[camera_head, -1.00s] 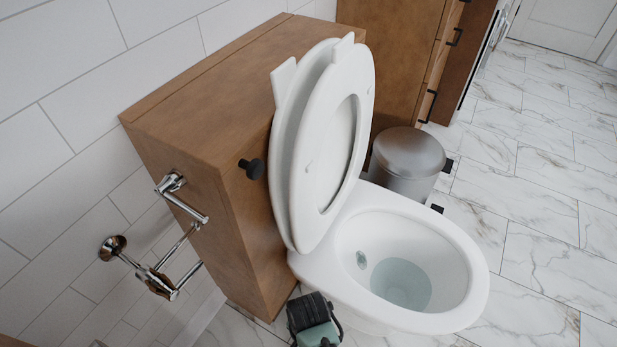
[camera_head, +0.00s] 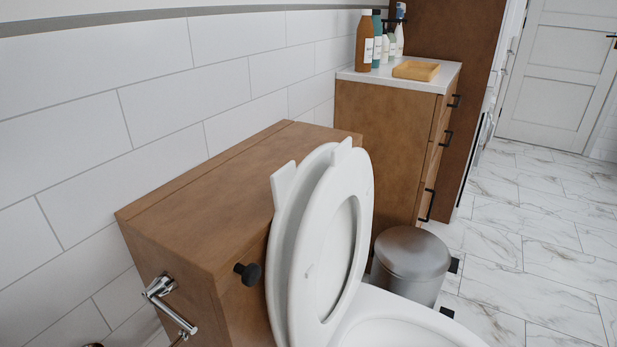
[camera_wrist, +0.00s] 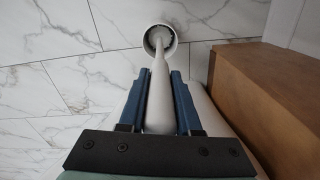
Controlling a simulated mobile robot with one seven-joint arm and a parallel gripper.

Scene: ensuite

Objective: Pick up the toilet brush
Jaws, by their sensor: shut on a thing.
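The toilet brush (camera_wrist: 159,85) shows in the wrist view as a long, pale, tapering handle running away from me. My gripper (camera_wrist: 158,77) has its two blue fingers shut on the thick end of this handle, one finger on each side. The handle's far end goes into a round white holder (camera_wrist: 147,42) with a dark inside. My gripper and the brush are out of the head view.
The white toilet (camera_head: 335,250) has its lid up, against a wooden cistern box (camera_head: 215,190). A chrome paper holder (camera_head: 172,305) sticks out at the left. A grey bin (camera_head: 411,255) stands beyond the toilet, beside a wooden cabinet (camera_head: 385,150). Marble floor (camera_head: 540,240) is free at the right.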

